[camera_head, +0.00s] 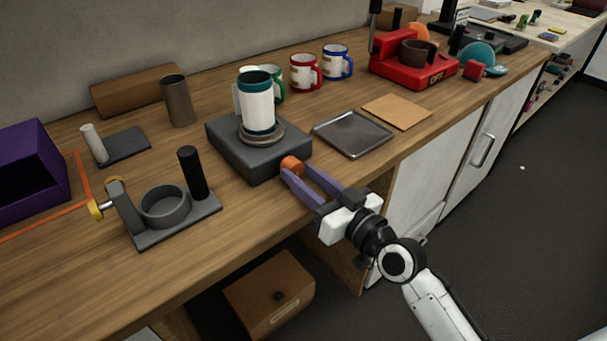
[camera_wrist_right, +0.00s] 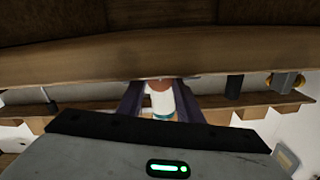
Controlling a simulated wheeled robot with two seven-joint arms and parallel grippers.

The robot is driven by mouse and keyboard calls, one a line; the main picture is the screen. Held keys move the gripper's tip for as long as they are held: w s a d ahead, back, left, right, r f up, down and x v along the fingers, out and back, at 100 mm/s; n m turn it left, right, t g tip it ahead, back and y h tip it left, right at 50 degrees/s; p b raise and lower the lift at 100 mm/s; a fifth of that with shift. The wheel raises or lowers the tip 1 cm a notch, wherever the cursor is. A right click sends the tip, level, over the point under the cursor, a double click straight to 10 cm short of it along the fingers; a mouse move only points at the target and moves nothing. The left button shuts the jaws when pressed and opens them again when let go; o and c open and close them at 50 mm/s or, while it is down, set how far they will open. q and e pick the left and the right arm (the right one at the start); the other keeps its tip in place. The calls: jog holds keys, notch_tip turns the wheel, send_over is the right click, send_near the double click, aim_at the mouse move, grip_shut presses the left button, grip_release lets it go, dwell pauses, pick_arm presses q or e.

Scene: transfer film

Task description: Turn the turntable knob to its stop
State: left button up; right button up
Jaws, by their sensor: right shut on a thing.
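The turntable (camera_head: 223,141) is a dark grey square block on the wooden counter. A white mug with teal bands (camera_head: 257,104) stands upright on its round plate. The orange knob (camera_head: 292,164) is on the block's front side, toward the right. My right gripper (camera_head: 297,172) has its purple fingers shut on the knob. In the right wrist view the orange knob (camera_wrist_right: 158,86) shows between the fingers, with the white mug (camera_wrist_right: 160,102) behind it. My left gripper is in neither view.
A grey fixture with a ring and black post (camera_head: 180,216) stands left of the turntable. A dark square tray (camera_head: 352,134) and a cork mat (camera_head: 397,111) lie to the right. Several mugs stand behind. A red machine (camera_head: 413,70) is farther back.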

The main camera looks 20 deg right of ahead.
jog(key=o, duration=1)
jog(key=shift+o, duration=0.2)
jog(key=b+v, duration=0.1)
jog(key=v, duration=0.9)
jog(key=shift+s, duration=0.2)
jog(key=shift+d, duration=0.1)
